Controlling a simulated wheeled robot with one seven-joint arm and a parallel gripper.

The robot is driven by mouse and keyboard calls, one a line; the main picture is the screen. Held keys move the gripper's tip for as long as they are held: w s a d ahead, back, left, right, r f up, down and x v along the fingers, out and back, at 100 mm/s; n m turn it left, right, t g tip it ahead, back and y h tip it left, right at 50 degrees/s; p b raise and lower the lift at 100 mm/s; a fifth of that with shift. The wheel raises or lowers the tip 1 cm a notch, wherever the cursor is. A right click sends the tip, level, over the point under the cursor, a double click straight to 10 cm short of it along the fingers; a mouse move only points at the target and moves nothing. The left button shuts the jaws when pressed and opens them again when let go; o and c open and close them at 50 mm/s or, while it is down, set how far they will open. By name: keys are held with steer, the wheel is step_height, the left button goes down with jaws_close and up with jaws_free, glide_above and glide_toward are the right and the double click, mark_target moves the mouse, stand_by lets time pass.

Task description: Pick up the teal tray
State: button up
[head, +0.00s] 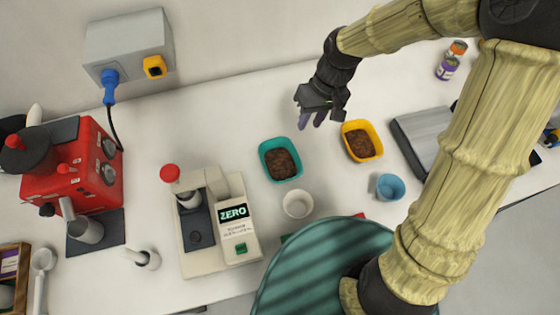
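The teal tray (267,148) is a small rounded dish holding dark brown granules. It sits on the white counter in the head view, right of the beige grinder-like machine. My gripper (312,122) is above and to the right of the teal tray, apart from it, near a yellow tray (378,138) with similar brown contents. The gripper's purplish fingertips point down with a gap between them, and nothing shows in them.
A beige machine marked ZERO (240,228) stands left of the tray. A white cup (298,204) and a blue cup (390,187) stand nearby. A red machine (85,165) is far left. A grey flat device (425,130) lies right. Counter behind the teal tray is clear.

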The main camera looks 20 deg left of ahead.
glide_toward(296, 154)
steer(key=x, duration=0.5)
steer(key=shift+w+a+f, duration=0.1)
steer(key=shift+a+f, duration=0.1)
steer(key=shift+f+p, duration=0.1)
steer(key=shift+p, duration=0.2)
steer(key=shift+p+x, duration=0.55)
steer(key=shift+x, duration=1.85)
steer(key=shift+d, duration=0.15)
jaws_close()
